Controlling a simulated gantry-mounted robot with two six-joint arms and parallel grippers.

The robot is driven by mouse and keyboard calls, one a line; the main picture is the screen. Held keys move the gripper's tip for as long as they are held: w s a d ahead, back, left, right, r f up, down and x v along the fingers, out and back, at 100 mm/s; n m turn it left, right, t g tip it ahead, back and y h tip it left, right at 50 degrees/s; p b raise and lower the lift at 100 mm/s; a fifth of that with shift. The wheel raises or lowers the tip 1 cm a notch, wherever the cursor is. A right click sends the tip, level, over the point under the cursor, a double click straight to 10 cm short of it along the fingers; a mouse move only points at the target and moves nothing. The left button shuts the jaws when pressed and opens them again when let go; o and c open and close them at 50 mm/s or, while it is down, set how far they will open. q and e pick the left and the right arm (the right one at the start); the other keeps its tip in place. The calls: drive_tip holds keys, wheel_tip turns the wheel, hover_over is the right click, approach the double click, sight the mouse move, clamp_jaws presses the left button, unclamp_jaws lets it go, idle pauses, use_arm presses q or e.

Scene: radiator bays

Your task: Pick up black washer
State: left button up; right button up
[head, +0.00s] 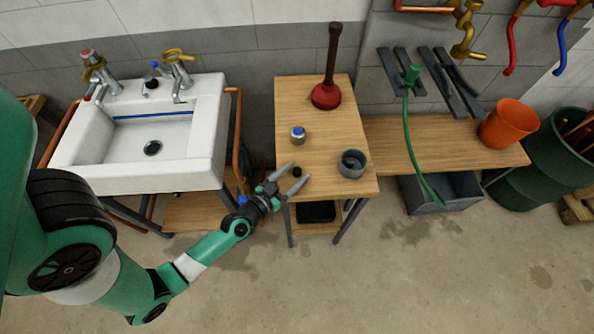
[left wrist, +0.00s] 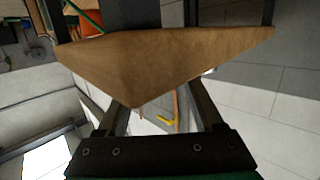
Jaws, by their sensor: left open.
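A small black ring-like piece, apparently the black washer (head: 297,171), lies near the front left edge of the wooden table (head: 330,105). My left gripper (head: 293,176) is open at that edge. In the head view its two fingers spread on either side of the washer; I cannot tell their height above the wood. In the left wrist view the open fingers (left wrist: 160,110) show with a wooden board corner (left wrist: 150,70) beyond them, and I cannot make out the washer there. My right gripper is not in view.
On the table stand a blue-topped valve piece (head: 298,135), a grey cup (head: 352,163) and a red plunger (head: 326,95). A white sink (head: 205,150) is to the left. A bench (head: 440,140) at right holds an orange bucket (head: 508,123). The middle tabletop has free room.

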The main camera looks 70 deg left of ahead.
sight(300, 168)
use_arm(q)
drive_tip(key=x, duration=0.5)
drive_tip(key=shift+r, duration=0.35)
clamp_jaws()
